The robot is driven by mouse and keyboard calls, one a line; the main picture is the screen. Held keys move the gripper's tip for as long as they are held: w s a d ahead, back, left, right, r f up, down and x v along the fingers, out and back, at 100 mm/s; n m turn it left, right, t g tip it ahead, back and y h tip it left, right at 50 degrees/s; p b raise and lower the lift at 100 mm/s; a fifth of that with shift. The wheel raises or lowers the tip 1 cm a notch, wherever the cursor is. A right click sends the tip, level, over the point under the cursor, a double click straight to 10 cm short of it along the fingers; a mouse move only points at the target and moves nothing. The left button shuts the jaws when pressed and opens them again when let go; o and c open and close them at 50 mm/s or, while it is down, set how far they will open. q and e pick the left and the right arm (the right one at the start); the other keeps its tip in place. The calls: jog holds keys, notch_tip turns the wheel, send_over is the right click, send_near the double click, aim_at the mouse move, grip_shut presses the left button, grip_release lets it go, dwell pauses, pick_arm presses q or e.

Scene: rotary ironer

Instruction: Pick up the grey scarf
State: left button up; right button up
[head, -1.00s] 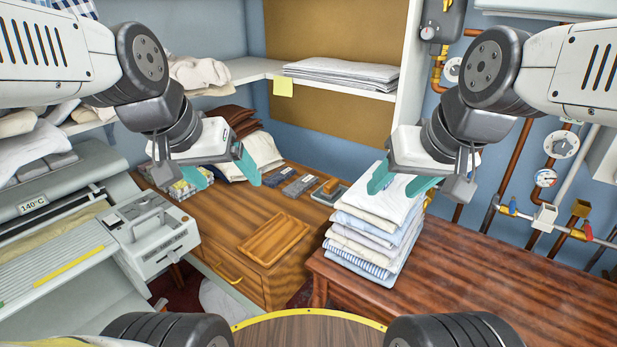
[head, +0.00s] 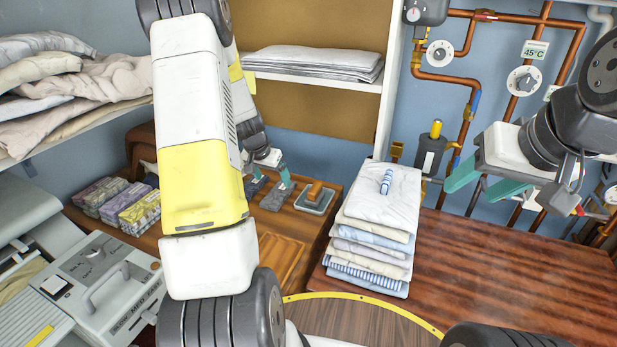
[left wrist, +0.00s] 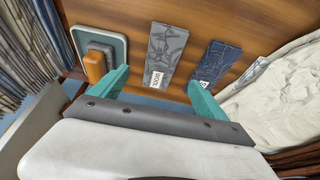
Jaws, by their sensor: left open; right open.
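The grey scarf (head: 277,197) lies folded flat on the wooden dresser top, partly behind my left arm in the head view. In the left wrist view the grey scarf (left wrist: 166,52) has a patterned surface and a small white label at its near end. My left gripper (head: 270,173) is open and empty above it. In the left wrist view the teal fingers of my left gripper (left wrist: 158,78) stand on either side of the scarf's near end, with no contact visible. My right gripper (head: 480,184) is open and empty, right of the linen stack.
A navy folded scarf (left wrist: 215,62) lies right of the grey one in the wrist view. A tray (left wrist: 114,40) with a wooden-topped block lies left of it. A tall linen stack (head: 372,235) stands on the right table. Patterned folded cloths (head: 120,203) lie at left.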

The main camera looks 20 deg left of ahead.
aim_at(279, 193)
pick_arm(q)
jog(key=x, duration=0.8)
jog(key=shift+f, duration=0.15)
jog(key=c, duration=1.5)
